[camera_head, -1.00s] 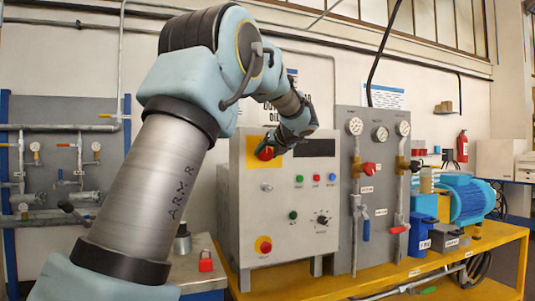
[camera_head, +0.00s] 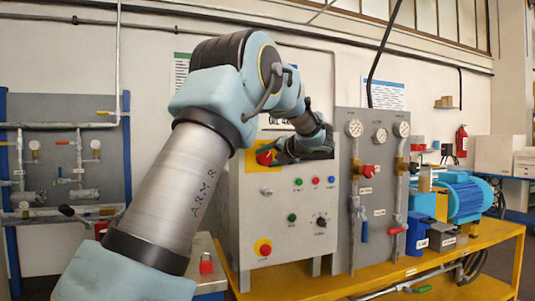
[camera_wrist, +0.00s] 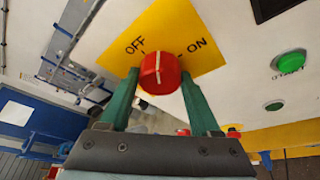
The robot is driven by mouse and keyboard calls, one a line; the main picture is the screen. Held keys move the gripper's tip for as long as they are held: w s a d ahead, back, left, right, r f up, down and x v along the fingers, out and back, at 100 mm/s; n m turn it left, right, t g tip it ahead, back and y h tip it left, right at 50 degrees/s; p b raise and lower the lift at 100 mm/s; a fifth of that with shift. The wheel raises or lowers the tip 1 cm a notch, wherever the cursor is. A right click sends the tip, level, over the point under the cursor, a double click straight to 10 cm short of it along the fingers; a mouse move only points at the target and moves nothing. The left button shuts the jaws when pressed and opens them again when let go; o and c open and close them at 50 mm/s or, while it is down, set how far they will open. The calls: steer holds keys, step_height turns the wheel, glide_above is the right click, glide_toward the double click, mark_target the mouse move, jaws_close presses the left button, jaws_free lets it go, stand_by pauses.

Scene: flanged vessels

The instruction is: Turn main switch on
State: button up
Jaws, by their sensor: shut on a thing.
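The main switch is a red knob (camera_head: 265,157) on a yellow plate (camera_head: 253,158) at the upper left of the grey control box. My gripper (camera_head: 277,155) is at the knob, coming in from the right in the head view. In the wrist view, the two green fingers (camera_wrist: 158,88) stand on either side of the red knob (camera_wrist: 161,72) and are shut on it. The knob's white line lies between the plate's OFF mark, on the left, and its ON mark, on the right. The fingers' contact with the knob is partly hidden in the head view.
The box (camera_head: 270,210) has small buttons, a black selector and a red stop button (camera_head: 263,247) below. To its right stand a gauge panel (camera_head: 379,185) and a blue pump (camera_head: 462,200).

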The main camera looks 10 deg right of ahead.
steer(key=m+y, duration=0.1)
steer(key=m, duration=0.1)
steer(key=m+y, duration=0.1)
steer(key=m, duration=0.1)
steer(key=shift+d+f+t, duration=0.1)
steer(key=shift+f+t, duration=0.1)
steer(key=shift+t, duration=0.2)
steer(key=m, duration=0.2)
steer(key=m+t+y, duration=0.1)
steer(key=m, duration=0.1)
steer(key=shift+f+m+t+b, duration=0.15)
steer(key=shift+m+t+b, duration=0.15)
steer(key=shift+m, duration=0.4)
steer(key=o, duration=1.4)
steer(key=b+v, duration=0.3)
steer(key=v, duration=0.7)
steer(key=shift+s+d+f, duration=0.15)
steer(key=shift+s+d, duration=0.05)
steer(key=shift+s, duration=0.15)
